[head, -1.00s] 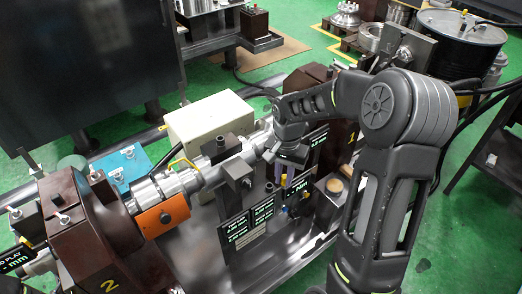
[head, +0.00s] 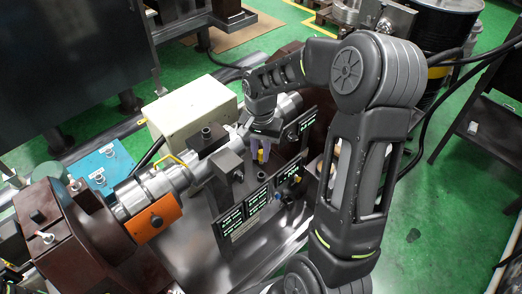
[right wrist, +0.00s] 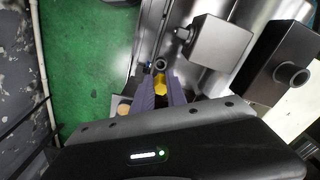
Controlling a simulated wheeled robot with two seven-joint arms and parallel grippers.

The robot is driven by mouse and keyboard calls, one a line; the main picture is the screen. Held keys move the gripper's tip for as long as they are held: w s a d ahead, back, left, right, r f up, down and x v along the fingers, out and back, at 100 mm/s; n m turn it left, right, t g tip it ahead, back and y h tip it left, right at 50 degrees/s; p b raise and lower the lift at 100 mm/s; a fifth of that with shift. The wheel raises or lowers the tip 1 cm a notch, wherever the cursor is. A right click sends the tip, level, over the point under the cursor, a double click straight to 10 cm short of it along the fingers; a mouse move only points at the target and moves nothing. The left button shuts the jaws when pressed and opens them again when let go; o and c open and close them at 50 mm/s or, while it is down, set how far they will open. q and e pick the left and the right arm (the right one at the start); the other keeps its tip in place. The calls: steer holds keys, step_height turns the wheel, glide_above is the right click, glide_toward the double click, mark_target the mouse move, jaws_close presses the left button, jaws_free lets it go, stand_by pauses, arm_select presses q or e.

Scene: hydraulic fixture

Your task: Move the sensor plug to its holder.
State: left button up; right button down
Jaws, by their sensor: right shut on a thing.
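My right gripper (head: 255,145) is beside the grey shaft, behind the small display panels in the head view. In the right wrist view its two purple fingers (right wrist: 161,92) are shut on the yellow sensor plug (right wrist: 160,84). The plug also shows as a small yellow piece (head: 261,156) under the gripper in the head view. A dark round ring (right wrist: 160,64) lies just beyond the plug in the wrist view; I cannot tell whether it is part of the plug or its holder. The fingers hide part of the plug. My left gripper is not in view.
The grey shaft (head: 180,180) with an orange block (head: 152,218) runs between brown supports. Display panels (head: 257,202) stand in front of the gripper. A beige box (head: 192,105) is behind it. A grey block (right wrist: 223,42) stands close by in the wrist view.

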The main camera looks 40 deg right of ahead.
mark_target(261, 160)
step_height(261, 160, down, 5)
steer(key=b, duration=0.4)
steer(key=shift+r, duration=0.15)
stand_by(0.9)
steer(key=shift+f+b, duration=1.4)
steer(key=shift+f, duration=0.35)
stand_by(0.6)
steer(key=c, duration=1.3)
jaws_free()
steer(key=shift+o, duration=0.2)
